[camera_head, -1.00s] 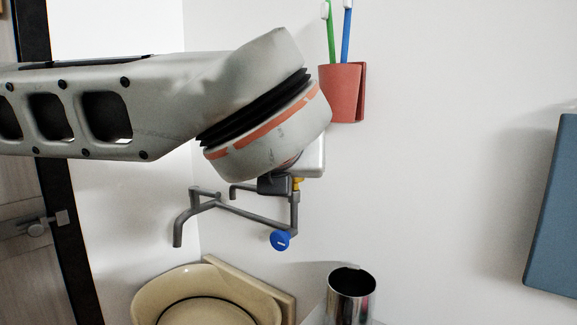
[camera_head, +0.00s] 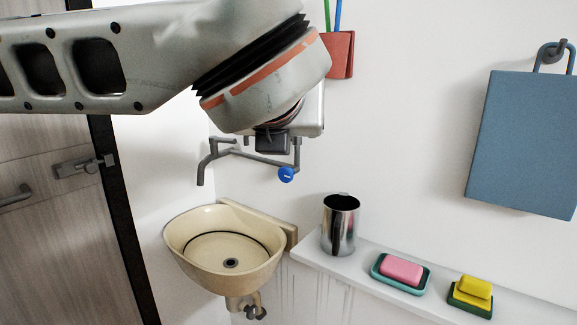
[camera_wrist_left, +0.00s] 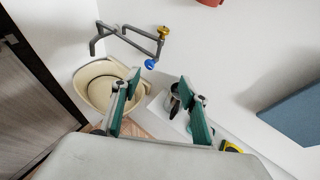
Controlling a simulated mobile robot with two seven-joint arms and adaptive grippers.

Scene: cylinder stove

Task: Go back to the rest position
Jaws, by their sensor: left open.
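My left arm comes in from the left across the top of the head view, and its thick wrist covers part of the wall. Its fingers are hidden there. In the left wrist view my left gripper (camera_wrist_left: 159,86) has its two green-padded fingers spread apart with nothing between them. It is above the area between the beige sink (camera_wrist_left: 97,90) and the metal mug (camera_wrist_left: 174,90), which is partly hidden by the right-hand finger. In the head view the mug (camera_head: 340,224) stands upright on the white ledge (camera_head: 330,262). My right gripper is in no view.
The wall tap (camera_head: 245,152) with a blue knob is just below my wrist. Pink soap (camera_head: 401,271) and a yellow sponge (camera_head: 473,287) sit on green dishes right of the mug. A red toothbrush cup (camera_head: 341,55) and a blue board (camera_head: 524,143) hang on the wall.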

